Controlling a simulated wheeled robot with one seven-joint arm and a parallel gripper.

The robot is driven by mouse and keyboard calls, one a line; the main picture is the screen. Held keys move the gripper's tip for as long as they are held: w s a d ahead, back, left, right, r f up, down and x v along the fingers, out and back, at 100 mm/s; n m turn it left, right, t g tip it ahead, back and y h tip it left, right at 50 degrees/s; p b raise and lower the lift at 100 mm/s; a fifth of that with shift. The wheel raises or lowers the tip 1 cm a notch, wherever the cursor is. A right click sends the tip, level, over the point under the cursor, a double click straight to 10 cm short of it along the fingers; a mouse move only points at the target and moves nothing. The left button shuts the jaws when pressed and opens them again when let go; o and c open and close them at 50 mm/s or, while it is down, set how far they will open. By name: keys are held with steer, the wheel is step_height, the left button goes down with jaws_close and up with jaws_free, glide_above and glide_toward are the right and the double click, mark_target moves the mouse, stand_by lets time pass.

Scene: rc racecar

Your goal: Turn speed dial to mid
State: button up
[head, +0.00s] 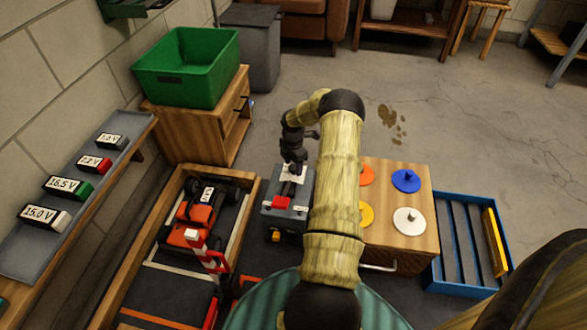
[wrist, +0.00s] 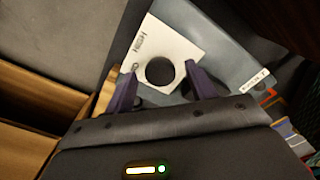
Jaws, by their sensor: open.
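The speed dial is a round black knob (wrist: 160,71) on a white plate (wrist: 167,39) in the wrist view. Lettering that seems to read "High" is at the plate's upper left; I cannot read the dial's setting. The plate sits on a grey-blue control box (wrist: 216,42). In the head view the box (head: 271,212) stands beside the track, with a red part on top and the white plate (head: 291,171) behind it. My gripper (wrist: 159,70) is open, its two dark fingers on either side of the knob in the picture. I cannot tell whether they touch it. My gripper hides part of the plate's near side.
Left of the box, a wooden-edged track holds an orange car (head: 197,212) and a red-white barrier (head: 213,259). Right of my arm stands a wooden cabinet (head: 404,257) with coloured discs and a blue slatted tray (head: 459,289). A green bin (head: 186,70) stands behind.

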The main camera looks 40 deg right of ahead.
steer(key=shift+f, duration=0.15)
steer(key=shift+c, duration=0.3)
steer(key=c, duration=0.9)
steer(key=shift+c, duration=0.2)
steer(key=shift+m+p, duration=0.4)
steer(key=shift+p, duration=0.2)
steer(key=shift+r+m+p, duration=0.2)
steer(key=shift+m+p, duration=0.3)
steer(key=shift+p, duration=0.15)
steer(key=shift+m+p, duration=1.1)
steer(key=m+p, duration=0.2)
steer(key=m, duration=0.2)
steer(key=shift+f+m, duration=0.15)
steer(key=shift+m, duration=0.25)
steer(key=shift+w, duration=0.1)
